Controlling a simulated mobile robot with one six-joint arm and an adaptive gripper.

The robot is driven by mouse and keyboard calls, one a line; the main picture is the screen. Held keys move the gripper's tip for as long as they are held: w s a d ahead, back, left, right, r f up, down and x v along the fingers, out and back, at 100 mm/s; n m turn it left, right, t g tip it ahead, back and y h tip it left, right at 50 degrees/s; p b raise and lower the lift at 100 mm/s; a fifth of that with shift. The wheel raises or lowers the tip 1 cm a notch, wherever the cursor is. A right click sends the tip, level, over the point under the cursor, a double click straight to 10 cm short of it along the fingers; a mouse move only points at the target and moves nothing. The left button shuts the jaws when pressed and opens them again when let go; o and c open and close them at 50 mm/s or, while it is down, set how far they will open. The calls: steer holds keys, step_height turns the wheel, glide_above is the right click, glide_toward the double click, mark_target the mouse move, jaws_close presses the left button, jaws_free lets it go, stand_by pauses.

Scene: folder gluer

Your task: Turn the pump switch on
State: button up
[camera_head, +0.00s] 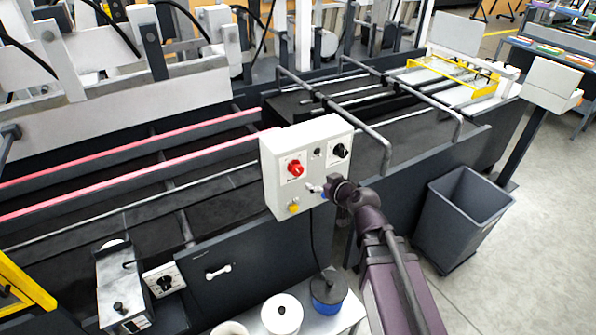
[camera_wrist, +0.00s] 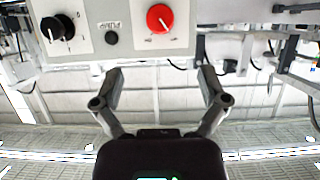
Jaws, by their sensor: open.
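A pale grey control box (camera_head: 275,185) stands at the machine's side. Its face carries a red knob (camera_head: 295,168), a black knob (camera_head: 341,151), a small black round part (camera_head: 317,152) and a yellow button (camera_head: 294,207). In the wrist view the box is inverted: the small round part (camera_wrist: 111,37) has a label reading PUMP beside it, between the black knob (camera_wrist: 57,27) and the red knob (camera_wrist: 160,18). My gripper (camera_wrist: 161,73) is open and empty, with its fingertips apart from the knobs in the picture. In the head view my gripper (camera_head: 318,189) is at the box's lower right.
A dark bin (camera_head: 465,215) stands on the floor at right. A second small panel with a black knob (camera_head: 163,282) is at lower left. Pots, one with a blue body (camera_head: 327,292), stand on a shelf below the box. Bent rails (camera_head: 372,135) rise behind it.

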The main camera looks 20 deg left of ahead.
mark_target(299, 171)
steer(key=b+x, duration=0.5)
steer(key=x, duration=0.8)
steer(key=shift+w+a, duration=0.25)
steer(key=c, duration=1.1)
